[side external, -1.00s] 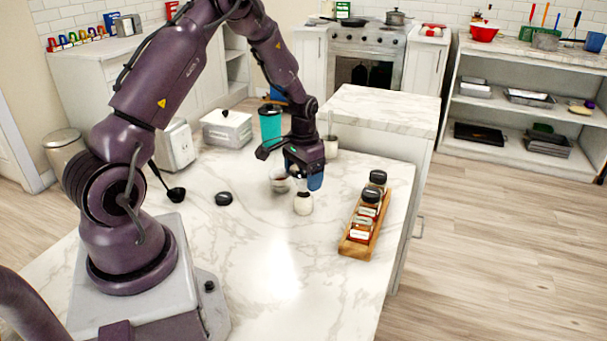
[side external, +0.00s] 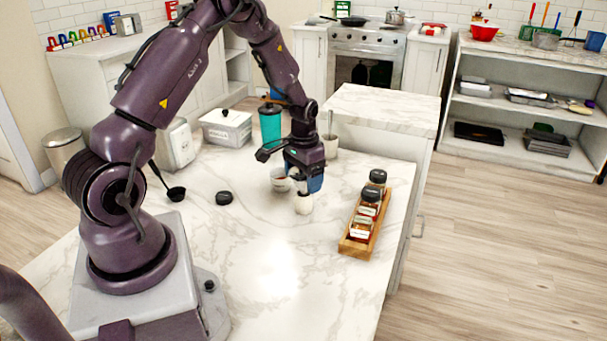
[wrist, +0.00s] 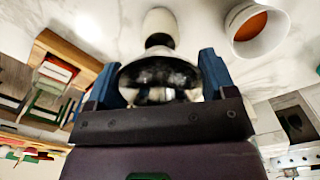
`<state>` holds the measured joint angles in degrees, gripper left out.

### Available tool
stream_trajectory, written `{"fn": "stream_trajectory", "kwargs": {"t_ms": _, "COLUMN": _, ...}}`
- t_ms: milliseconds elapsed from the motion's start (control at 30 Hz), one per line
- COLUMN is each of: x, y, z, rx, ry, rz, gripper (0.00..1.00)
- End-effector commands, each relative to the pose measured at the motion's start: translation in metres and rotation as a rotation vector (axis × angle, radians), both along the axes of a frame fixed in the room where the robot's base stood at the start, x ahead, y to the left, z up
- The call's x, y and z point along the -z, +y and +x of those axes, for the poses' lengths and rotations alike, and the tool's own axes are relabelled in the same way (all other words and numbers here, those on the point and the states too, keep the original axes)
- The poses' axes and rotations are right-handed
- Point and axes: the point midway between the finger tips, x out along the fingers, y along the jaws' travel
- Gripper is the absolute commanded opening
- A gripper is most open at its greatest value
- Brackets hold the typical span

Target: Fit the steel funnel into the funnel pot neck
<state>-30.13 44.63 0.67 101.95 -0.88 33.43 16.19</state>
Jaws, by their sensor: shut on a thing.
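My gripper (wrist: 160,78) is shut on the steel funnel (wrist: 162,70), a shiny bowl between its two blue fingers. In the side view my gripper (side external: 304,182) points down at the table, and its fingers mostly hide the funnel. The white funnel pot (side external: 304,206) stands upright on the marble table directly below the fingers. In the wrist view the pot (wrist: 160,22) lines up with the funnel, with a dark narrow part between them. I cannot tell whether the funnel's stem is inside the pot neck.
A white cup with reddish contents (wrist: 260,28) stands close beside the pot. A wooden spice rack with jars (side external: 358,240) is to the right. A black lid (side external: 224,198), a ladle (side external: 175,194) and a teal tumbler (side external: 271,125) are also on the table. The front of the table is clear.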

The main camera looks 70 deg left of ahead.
Motion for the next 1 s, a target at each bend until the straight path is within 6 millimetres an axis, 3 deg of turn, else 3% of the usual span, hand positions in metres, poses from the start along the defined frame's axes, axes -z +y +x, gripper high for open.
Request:
{"fn": "stream_trajectory", "kwargs": {"t_ms": 933, "x": 0.024, "y": 0.0, "z": 0.0, "rx": 0.0, "ry": -0.001, "rz": 0.0, "gripper": 0.39}}
{"fn": "stream_trajectory", "kwargs": {"t_ms": 967, "x": 0.023, "y": 0.0, "z": 0.0, "rx": 0.0, "ry": -0.001, "rz": 0.0, "gripper": 0.84}}
{"fn": "stream_trajectory", "kwargs": {"t_ms": 1000, "x": 0.023, "y": 0.0, "z": 0.0, "rx": 0.0, "ry": -0.001, "rz": 0.0, "gripper": 0.93}}
